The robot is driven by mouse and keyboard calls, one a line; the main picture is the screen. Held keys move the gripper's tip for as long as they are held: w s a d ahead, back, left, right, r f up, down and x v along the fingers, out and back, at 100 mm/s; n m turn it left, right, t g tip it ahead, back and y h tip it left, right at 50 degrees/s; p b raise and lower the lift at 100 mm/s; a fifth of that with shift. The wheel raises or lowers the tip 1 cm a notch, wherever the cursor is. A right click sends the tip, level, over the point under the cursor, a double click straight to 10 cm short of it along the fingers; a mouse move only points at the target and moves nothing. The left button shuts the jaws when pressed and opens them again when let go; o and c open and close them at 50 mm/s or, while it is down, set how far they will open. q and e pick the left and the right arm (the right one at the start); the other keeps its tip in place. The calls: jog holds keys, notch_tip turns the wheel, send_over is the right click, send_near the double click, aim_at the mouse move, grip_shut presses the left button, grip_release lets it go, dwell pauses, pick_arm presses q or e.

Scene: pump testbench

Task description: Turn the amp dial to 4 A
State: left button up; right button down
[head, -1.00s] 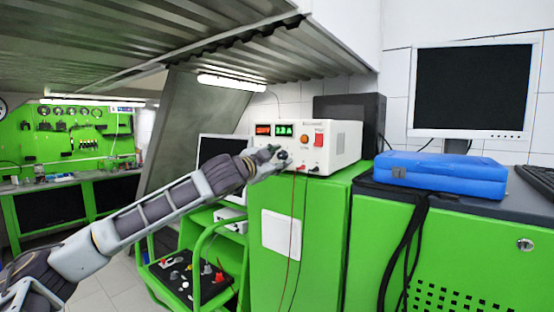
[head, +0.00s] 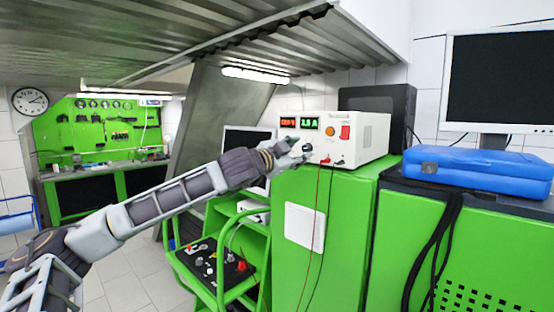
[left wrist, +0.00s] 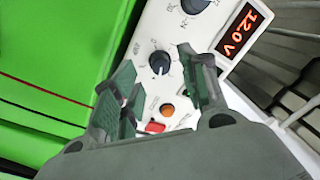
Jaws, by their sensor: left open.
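The white power supply (head: 362,140) stands on a green cabinet. Its red display (head: 288,122) reads 12.0 V in the left wrist view (left wrist: 245,30). Its green amp display (head: 310,123) seems to read 3.8 A, but the digits are small. My left gripper (head: 299,151) is open at the front panel. A black dial (head: 308,147) shows at its fingertips. In the left wrist view this dial (left wrist: 160,63) sits between the open fingers (left wrist: 157,66), with a visible gap to each. A second dial (left wrist: 195,4) is cut by the top edge. My right gripper is not in view.
Red and black leads (head: 327,185) hang from the panel down the green cabinet (head: 345,215). An orange button (head: 329,131) and red switch (head: 345,132) sit right of the dial. A blue case (head: 480,170) and monitor (head: 500,90) stand to the right. A green cart (head: 262,235) stands below my arm.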

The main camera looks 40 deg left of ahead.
pick_arm(q)
jog(key=s, duration=0.9)
jog(key=shift+f, duration=0.25)
dwell(0.8)
jog(key=shift+a, duration=0.1)
dwell(0.4)
